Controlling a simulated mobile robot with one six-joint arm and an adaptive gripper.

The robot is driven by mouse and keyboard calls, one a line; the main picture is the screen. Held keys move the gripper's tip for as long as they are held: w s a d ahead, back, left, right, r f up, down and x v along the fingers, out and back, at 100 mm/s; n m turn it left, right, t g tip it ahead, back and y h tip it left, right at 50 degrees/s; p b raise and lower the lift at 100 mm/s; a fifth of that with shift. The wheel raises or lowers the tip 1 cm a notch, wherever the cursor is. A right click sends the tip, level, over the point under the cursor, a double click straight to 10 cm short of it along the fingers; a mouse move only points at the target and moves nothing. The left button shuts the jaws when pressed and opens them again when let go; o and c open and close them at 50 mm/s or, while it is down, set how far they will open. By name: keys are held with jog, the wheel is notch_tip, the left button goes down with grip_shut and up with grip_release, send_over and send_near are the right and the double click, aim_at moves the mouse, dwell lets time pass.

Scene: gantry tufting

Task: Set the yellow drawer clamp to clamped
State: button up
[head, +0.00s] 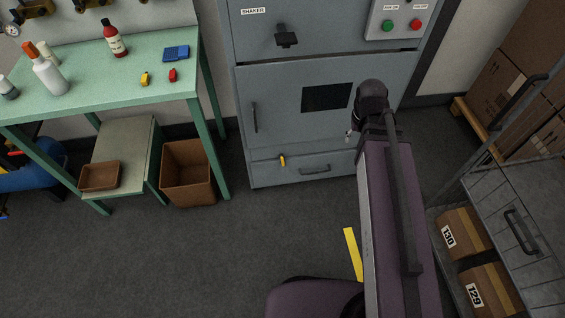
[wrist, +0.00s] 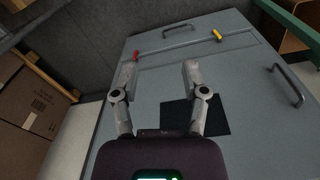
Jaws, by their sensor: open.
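The yellow drawer clamp (head: 282,160) is a small lever at the upper left of the low drawer (head: 270,173) of the grey cabinet. In the wrist view, the yellow clamp (wrist: 216,35) shows small near the top, at the drawer's seam. A red clamp (wrist: 135,56) sits at the other end of this seam; my arm hides it in the head view. My gripper (wrist: 160,74) is open and empty in front of the cabinet, apart from both clamps. In the head view my arm covers most of it.
The cabinet door has a dark window (head: 327,97) and a handle (head: 254,117). A green table (head: 100,85) with bottles and small items stands at left, a brown bin (head: 187,172) beneath. A cart with boxes (head: 465,232) stands at right. The floor before the drawer is clear.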

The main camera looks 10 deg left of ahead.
jog(key=w+a+f+n+t+b, duration=0.1)
jog(key=w+a+f+b, duration=0.3)
jog(key=f+b, duration=0.3)
jog(key=w+a+f+b, duration=0.3)
jog(key=a+f+b, duration=0.1)
jog(key=f+b, duration=0.3)
jog(key=w+a+f+n+t+b, duration=0.1)
jog(key=w+a+f+b, duration=0.3)
jog(key=f+b, duration=0.35)
jog(key=n+t+b, duration=0.1)
jog(key=t+b, duration=0.1)
jog(key=b, duration=1.4)
send_near(282, 160)
jog(key=v, duration=0.3)
jog(key=shift+s+d+r, duration=0.15)
jog(key=shift+d+r, duration=0.05)
jog(key=shift+r, duration=0.1)
jog(key=shift+f, duration=0.1)
jog(key=b+x, duration=1.2)
jog(key=x, duration=0.1)
jog(key=shift+a+f+b, duration=0.1)
jog(key=shift+f+b, duration=0.15)
jog(key=shift+b, duration=0.05)
grip_shut()
